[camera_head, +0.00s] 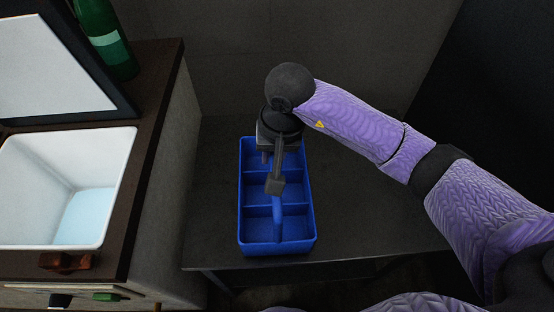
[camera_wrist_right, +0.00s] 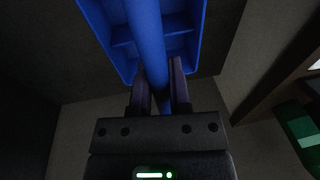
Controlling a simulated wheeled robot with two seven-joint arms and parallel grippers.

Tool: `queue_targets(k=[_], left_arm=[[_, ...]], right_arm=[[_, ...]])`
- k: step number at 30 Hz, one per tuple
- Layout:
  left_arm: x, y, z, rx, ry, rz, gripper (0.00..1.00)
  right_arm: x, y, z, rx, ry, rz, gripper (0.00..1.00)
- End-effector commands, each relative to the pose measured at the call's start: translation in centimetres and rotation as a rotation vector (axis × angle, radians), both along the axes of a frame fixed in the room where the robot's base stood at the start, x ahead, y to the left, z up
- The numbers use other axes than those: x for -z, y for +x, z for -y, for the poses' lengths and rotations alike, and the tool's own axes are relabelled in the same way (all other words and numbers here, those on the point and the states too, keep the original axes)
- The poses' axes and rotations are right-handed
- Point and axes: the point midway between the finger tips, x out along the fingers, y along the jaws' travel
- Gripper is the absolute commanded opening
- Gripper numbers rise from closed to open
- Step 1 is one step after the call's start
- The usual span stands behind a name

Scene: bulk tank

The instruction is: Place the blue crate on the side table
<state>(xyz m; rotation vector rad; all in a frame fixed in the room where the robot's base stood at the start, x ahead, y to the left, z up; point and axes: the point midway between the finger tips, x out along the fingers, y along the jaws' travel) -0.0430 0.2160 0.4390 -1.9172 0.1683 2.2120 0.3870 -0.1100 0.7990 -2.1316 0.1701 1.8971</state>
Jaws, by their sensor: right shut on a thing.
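The blue crate (camera_head: 278,247) has several compartments and a bar handle along its middle. It is over the dark side table (camera_head: 365,225) in the head view, and looks upright and empty. I cannot tell whether its base touches the table top. My right gripper (camera_head: 276,181) is above the crate and shut on its handle. In the right wrist view the two fingers (camera_wrist_right: 160,90) close around the blue handle, with the crate (camera_wrist_right: 115,45) beyond. The gripper hides part of the crate's far end. My left gripper is not in view.
Left of the table stands a counter (camera_head: 150,160) with an open white tank (camera_head: 125,165), a raised lid (camera_head: 40,75) and a green bottle (camera_head: 105,40). The counter's side is close to the table's left edge. The table is bare right of the crate. A wall stands behind.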

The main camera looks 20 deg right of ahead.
Motion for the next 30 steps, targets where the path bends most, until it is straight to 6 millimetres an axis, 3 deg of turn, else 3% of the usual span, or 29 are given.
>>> queue_targets(k=[2,11,12,17,25,30], left_arm=[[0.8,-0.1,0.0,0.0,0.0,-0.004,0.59],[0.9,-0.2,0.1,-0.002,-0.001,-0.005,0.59],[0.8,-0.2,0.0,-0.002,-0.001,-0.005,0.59],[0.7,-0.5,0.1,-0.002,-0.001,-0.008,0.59],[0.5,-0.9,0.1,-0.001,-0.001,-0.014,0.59],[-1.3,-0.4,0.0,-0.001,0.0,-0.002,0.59]], right_arm=[[1.7,0.0,0.0,-0.001,0.001,-0.004,0.0],[1.8,0.0,0.0,-0.001,0.001,0.001,0.0],[1.8,0.0,0.0,-0.001,0.0,0.0,0.27],[1.7,0.0,0.0,-0.001,0.001,0.0,0.58],[1.4,0.0,0.0,-0.001,0.001,0.0,0.58],[-2.2,-0.3,0.3,-0.002,0.0,0.008,0.58]])
